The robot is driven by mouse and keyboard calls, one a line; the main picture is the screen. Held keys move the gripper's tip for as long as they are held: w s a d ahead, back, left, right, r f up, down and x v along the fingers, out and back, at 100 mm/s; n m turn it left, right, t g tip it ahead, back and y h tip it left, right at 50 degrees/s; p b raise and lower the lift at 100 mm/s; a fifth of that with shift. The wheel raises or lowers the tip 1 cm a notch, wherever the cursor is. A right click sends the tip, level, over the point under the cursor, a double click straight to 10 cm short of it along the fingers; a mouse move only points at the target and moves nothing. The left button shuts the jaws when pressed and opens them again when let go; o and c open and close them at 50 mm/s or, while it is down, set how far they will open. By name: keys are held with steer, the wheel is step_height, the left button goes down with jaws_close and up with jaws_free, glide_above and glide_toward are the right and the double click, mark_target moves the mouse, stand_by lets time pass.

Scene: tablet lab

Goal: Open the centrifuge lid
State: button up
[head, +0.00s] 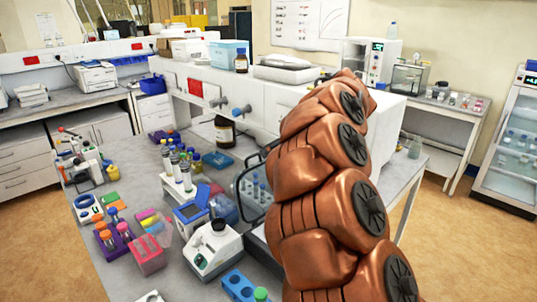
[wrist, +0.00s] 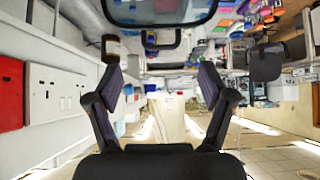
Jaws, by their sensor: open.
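My gripper (wrist: 160,80) is open and empty in the wrist view, its two dark fingers spread apart. In the head view my copper-coloured arm hides it. A dark-rimmed clear panel, apparently the centrifuge lid (head: 238,190), shows just left of my arm in the head view and looks tilted up. My arm hides much of it and most of the centrifuge body. At the top of the wrist view is a dark-rimmed panel (wrist: 160,20) with a dark U-shaped handle (wrist: 160,46) below it. The handle is beyond the fingertips, apart from them.
A brown bottle (head: 225,130) stands behind the lid. A white device with a black top (head: 213,246), tube racks (head: 148,254) and a blue rack (head: 240,286) crowd the bench at left and front. A socket panel (wrist: 60,92) runs along the wrist view's left side.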

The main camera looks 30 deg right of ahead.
steer(key=shift+v, duration=1.5)
